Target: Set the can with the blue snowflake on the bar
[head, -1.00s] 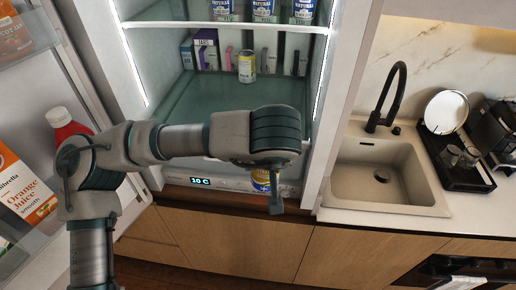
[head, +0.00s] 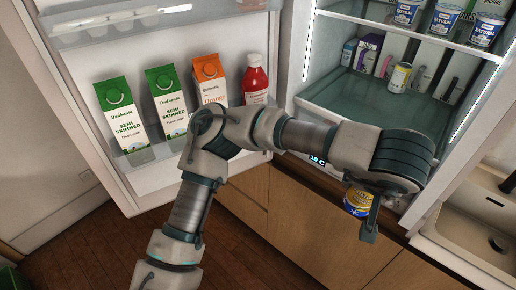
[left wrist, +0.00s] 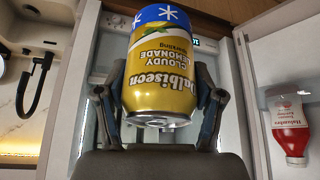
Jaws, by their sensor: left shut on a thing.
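The can with the blue snowflake (head: 355,202) is yellow with a blue band and white snowflakes, and reads cloudy lemonade. It is in my left gripper (head: 366,212), in front of the fridge's lower edge and partly hidden by a finger in the head view. In the left wrist view the can (left wrist: 160,75) sits between the two fingers (left wrist: 162,100), which are shut on its sides; its lettering is upside down there. My right gripper is not in view. I see no bar in these frames.
The open fridge door (head: 130,185) fills the left, with milk cartons (head: 165,100), an orange carton (head: 208,80) and a red bottle (head: 255,80). The fridge shelf (head: 350,95) holds another can (head: 399,77) and boxes. A sink (head: 480,225) is at right.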

